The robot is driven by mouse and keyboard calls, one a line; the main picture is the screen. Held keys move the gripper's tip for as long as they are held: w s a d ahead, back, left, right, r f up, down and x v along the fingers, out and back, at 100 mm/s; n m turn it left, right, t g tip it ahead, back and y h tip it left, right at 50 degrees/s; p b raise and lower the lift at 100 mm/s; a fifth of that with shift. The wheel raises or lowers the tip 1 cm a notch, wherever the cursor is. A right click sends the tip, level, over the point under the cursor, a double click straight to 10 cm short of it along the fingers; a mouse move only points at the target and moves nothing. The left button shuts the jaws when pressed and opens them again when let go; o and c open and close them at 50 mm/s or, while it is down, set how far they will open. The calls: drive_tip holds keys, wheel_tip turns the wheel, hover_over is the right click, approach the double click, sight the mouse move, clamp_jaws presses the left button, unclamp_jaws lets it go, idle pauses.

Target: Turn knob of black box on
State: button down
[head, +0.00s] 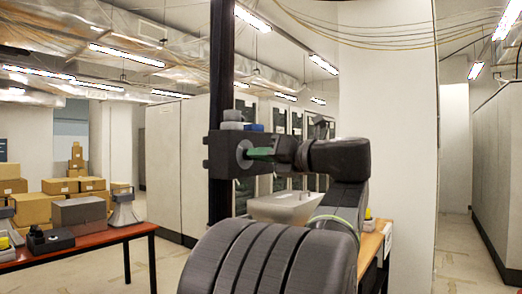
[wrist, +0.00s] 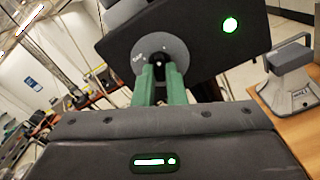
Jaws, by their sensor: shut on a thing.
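The black box (head: 222,160) is fixed to a dark upright post in the middle of the head view. Its front carries a round grey dial plate with a dark knob at its centre; the dial plate (wrist: 140,62) has small white lettering too blurred to read. In the head view my gripper (head: 254,153) reaches the box from the right. The fingers hide part of the knob.
A grey horn-shaped device (head: 124,211) stands on a red-brown table (head: 105,237) at left, beside a grey box (head: 79,211) and a black device (head: 50,240). Cardboard boxes (head: 60,187) are stacked behind. A wooden table (head: 371,246) is at right. Tall cabinets stand behind.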

drive_tip(key=m+p, duration=0.1)
drive_tip(key=m, duration=0.2)
drive_tip(key=shift+p, duration=0.35)
drive_tip(key=shift+m, duration=0.5)
drive_tip(key=c, duration=1.5)
unclamp_jaws()
drive_tip(key=b+v, duration=0.2)
drive_tip(key=v, duration=1.1)
drive_tip(key=shift+s+d, duration=0.25)
drive_tip(key=shift+d, duration=0.1)
